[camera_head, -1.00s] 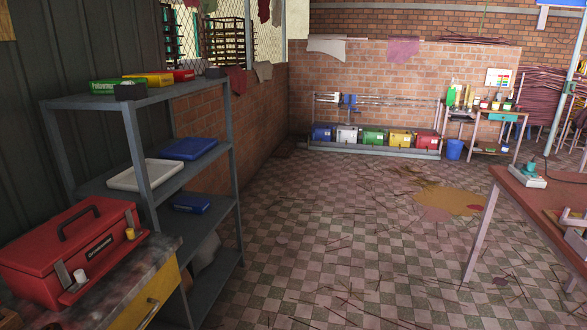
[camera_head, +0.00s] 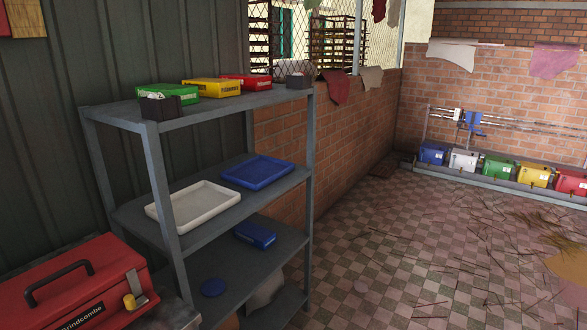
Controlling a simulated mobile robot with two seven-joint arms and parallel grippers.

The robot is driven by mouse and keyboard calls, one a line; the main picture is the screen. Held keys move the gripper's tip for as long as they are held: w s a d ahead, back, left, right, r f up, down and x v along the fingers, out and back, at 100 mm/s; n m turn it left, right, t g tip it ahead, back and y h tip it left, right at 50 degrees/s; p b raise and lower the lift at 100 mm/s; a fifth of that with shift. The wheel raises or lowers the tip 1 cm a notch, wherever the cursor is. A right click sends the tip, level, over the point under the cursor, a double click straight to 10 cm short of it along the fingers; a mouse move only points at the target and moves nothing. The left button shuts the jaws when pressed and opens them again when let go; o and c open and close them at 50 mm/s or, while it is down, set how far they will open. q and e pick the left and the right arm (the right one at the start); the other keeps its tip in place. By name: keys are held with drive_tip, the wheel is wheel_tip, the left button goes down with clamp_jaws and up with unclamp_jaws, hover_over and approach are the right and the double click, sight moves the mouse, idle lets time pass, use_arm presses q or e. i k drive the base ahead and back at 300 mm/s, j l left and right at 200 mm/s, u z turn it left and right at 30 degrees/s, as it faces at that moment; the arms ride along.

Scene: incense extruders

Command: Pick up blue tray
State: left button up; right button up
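A blue tray (camera_head: 257,172) lies flat on the middle shelf of the grey metal shelf unit (camera_head: 142,229). It is shallow, with a raised rim, and sits toward the right end of that shelf. A white tray (camera_head: 194,205) lies on the same shelf, nearer and to the left of the blue one. Neither of my grippers shows in the head view.
Green (camera_head: 166,92), yellow (camera_head: 211,88) and red (camera_head: 246,83) boxes stand on the top shelf. A red toolbox (camera_head: 75,285) stands at the near left. Checkered floor right of the shelf is mostly clear, with scattered sticks.

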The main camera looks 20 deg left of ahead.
sight(255, 174)
drive_tip(key=i+l+u, duration=0.15)
drive_tip(key=i+u, duration=0.3)
drive_tip(key=i+l+u, duration=0.3)
drive_tip(key=i+u, duration=0.2)
drive_tip(key=i+l+u, duration=0.3)
drive_tip(key=u, duration=0.15)
drive_tip(key=i+l+u, duration=0.2)
drive_tip(key=l+u, duration=0.15)
drive_tip(key=u, duration=0.15)
drive_tip(key=i+l+u, duration=0.25)
drive_tip(key=l, duration=0.15)
drive_tip(key=l+u, duration=0.25)
drive_tip(key=l, duration=0.2)
drive_tip(key=l+u, duration=0.2)
drive_tip(key=l, duration=0.25)
